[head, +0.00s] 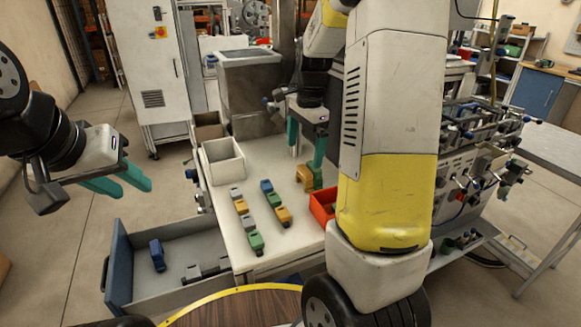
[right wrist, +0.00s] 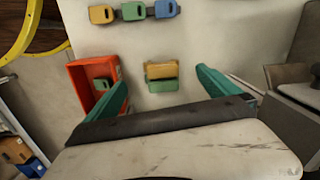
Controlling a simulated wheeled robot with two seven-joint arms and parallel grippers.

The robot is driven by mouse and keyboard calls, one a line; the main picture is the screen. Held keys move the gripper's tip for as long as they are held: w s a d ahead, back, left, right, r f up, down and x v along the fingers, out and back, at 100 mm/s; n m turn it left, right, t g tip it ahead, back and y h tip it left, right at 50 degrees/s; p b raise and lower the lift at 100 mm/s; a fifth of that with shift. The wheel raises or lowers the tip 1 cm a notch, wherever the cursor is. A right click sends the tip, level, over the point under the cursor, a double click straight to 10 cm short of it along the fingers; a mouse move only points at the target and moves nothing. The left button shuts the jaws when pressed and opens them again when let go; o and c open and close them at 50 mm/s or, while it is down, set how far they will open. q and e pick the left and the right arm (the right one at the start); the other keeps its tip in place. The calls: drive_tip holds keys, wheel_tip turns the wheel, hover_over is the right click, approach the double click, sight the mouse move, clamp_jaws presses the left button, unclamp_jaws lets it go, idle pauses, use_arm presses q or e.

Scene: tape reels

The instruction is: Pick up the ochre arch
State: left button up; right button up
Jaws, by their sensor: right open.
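The ochre arch (head: 304,174) stands on the white tabletop near the red box, and a green piece (head: 314,187) is right against it. In the right wrist view the ochre arch (right wrist: 160,70) lies between and beyond my fingers, with the green piece (right wrist: 162,85) on its near side. My right gripper (head: 306,158) is open and empty above the table, its teal fingers spread to either side of the arch's line. It also shows in the right wrist view (right wrist: 163,92). My left gripper (head: 134,191) is open and empty, out to the left, away from the table.
A red box (head: 322,206) holding small pieces stands close to the arch. Two rows of coloured pieces, such as a blue one (head: 267,186) and a green one (head: 256,241), lie to its left. A white bin (head: 222,163) stands further back. An open drawer (head: 185,247) juts out left.

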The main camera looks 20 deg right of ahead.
sight(305, 169)
drive_tip(key=w+f+m, duration=0.1)
drive_tip(key=w+d+f, duration=0.1)
drive_tip(key=f, duration=0.1)
drive_tip(key=shift+d+m+g, duration=0.2)
drive_tip(key=shift+m+g, duration=0.1)
drive_tip(key=shift+m, duration=0.1)
drive_tip(key=f, duration=0.7)
drive_tip(key=shift+s+a+f, duration=0.3)
drive_tip(key=shift+s+f, duration=0.1)
drive_tip(key=shift+c, duration=0.2)
drive_tip(key=c, duration=1.5)
